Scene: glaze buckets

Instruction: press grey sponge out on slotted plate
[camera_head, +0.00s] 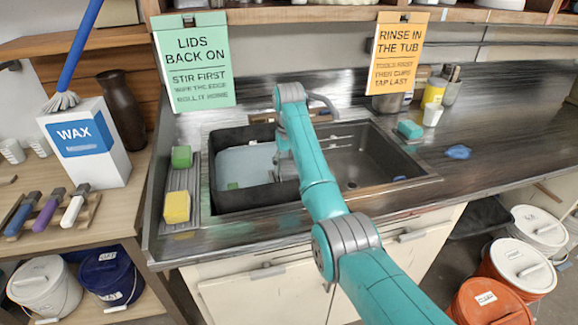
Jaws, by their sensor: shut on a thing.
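My gripper (286,170) is low over the right side of the water in the dark tub (225,197), partly hidden by my own arm. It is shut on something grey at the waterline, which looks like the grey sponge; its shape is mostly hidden. The slotted plate (181,207) appears to be the long ribbed grey strip left of the tub. A green sponge (181,156) lies at its far end and a yellow sponge (177,207) at its near end. My gripper is to the right of the plate, apart from it.
The tub stands in the left part of the sink; the right basin (365,160) is mostly empty. A teal sponge (410,129) and a blue cloth (458,152) lie on the right counter. A white WAX box (85,143) stands left. Two hanging signs flank the tap behind.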

